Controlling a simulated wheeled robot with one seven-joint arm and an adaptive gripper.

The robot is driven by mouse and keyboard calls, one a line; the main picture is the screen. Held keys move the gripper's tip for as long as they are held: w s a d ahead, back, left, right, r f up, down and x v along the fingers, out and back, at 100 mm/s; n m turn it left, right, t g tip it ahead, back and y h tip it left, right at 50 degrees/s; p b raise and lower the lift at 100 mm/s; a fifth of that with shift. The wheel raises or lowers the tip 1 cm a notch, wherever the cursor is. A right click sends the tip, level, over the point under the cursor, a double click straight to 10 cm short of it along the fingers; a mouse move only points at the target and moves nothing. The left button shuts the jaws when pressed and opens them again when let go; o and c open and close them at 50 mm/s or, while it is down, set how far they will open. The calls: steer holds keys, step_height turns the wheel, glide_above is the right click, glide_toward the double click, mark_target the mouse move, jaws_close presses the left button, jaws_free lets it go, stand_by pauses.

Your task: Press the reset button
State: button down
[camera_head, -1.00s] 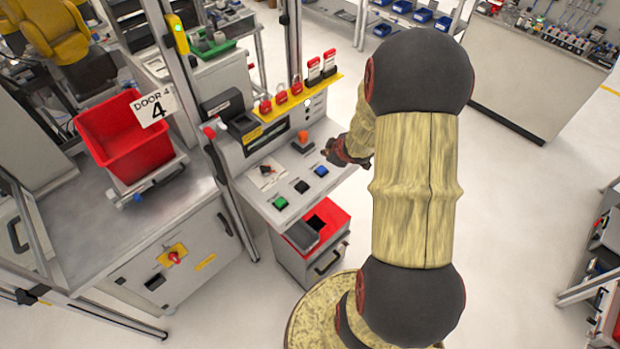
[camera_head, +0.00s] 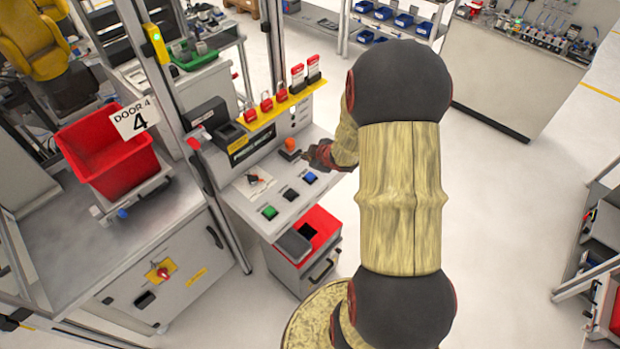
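The sloped grey console carries a row of square buttons: green (camera_head: 269,212), black (camera_head: 291,194) and blue (camera_head: 310,178). Their labels are too small to read, so I cannot tell by text which is the reset button. An orange-red knob (camera_head: 290,144) stands on a dark base behind the row. My gripper (camera_head: 311,154) is over the console's right part, just right of the knob's base and behind the blue button in the picture. It is small and dark, partly merged with the arm, and its fingers cannot be told apart. Contact with the console cannot be seen.
A yellow rail (camera_head: 276,108) with red padlocks and tags runs above the console's back. A metal post (camera_head: 170,110) stands left of the console. A red bin (camera_head: 108,155) sits further left.

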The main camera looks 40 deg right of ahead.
mark_target(308, 177)
step_height(308, 177, down, 7)
steer(key=b, duration=0.5)
steer(key=shift+r, duration=0.1)
steer(key=shift+b, duration=0.35)
stand_by(0.8)
steer(key=shift+f, duration=0.4)
steer(key=shift+f+b, duration=0.45)
steer(key=shift+b, duration=0.15)
stand_by(0.4)
steer(key=shift+r, duration=0.15)
steer(key=shift+r+p, duration=0.75)
steer(key=shift+p, duration=0.15)
step_height(308, 177, up, 5)
steer(key=p, duration=0.4)
steer(key=shift+p, duration=0.3)
